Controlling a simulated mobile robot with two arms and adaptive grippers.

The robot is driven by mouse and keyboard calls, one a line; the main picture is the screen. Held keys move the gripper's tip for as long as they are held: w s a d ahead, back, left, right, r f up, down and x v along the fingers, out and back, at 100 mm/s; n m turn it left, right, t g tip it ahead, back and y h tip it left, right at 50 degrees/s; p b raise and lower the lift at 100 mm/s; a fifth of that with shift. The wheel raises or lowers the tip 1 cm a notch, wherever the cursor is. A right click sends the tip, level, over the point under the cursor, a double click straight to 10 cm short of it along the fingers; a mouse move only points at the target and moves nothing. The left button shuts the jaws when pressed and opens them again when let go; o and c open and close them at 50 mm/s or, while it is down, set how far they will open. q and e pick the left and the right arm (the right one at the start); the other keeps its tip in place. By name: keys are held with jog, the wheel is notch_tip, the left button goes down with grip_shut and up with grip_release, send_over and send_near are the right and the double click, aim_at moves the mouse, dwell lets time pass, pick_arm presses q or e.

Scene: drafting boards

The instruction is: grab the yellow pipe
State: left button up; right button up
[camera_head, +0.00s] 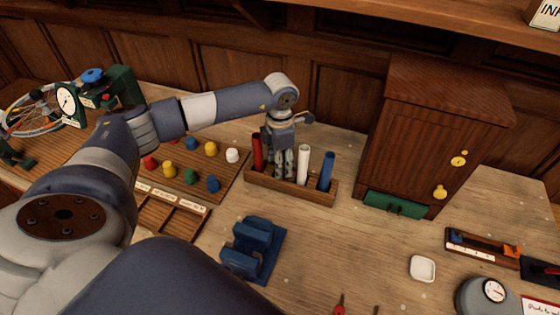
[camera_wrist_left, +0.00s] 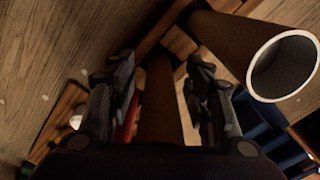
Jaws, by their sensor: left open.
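A wooden rack (camera_head: 290,190) on the bench holds upright pipes: red (camera_head: 257,152), white (camera_head: 303,165) and blue (camera_head: 326,172). My left gripper (camera_head: 284,172) points down into the rack between the red and white pipes. No yellow pipe can be made out in the head view; the gripper covers that spot. In the left wrist view the gripper's fingers (camera_wrist_left: 163,75) are open, apart on both sides of a shaded brownish pipe (camera_wrist_left: 160,110), perhaps the yellow one. Contact cannot be told. My right gripper is not in view.
A wooden cabinet (camera_head: 425,130) with a green drawer stands right of the rack. A board with coloured pegs (camera_head: 191,177) lies to the left. A blue stand (camera_head: 252,249) sits in front, and a white dish (camera_head: 422,269) lies front right. Bench between them is clear.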

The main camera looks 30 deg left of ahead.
pick_arm(q)
grip_shut()
jog(key=shift+r, duration=0.1)
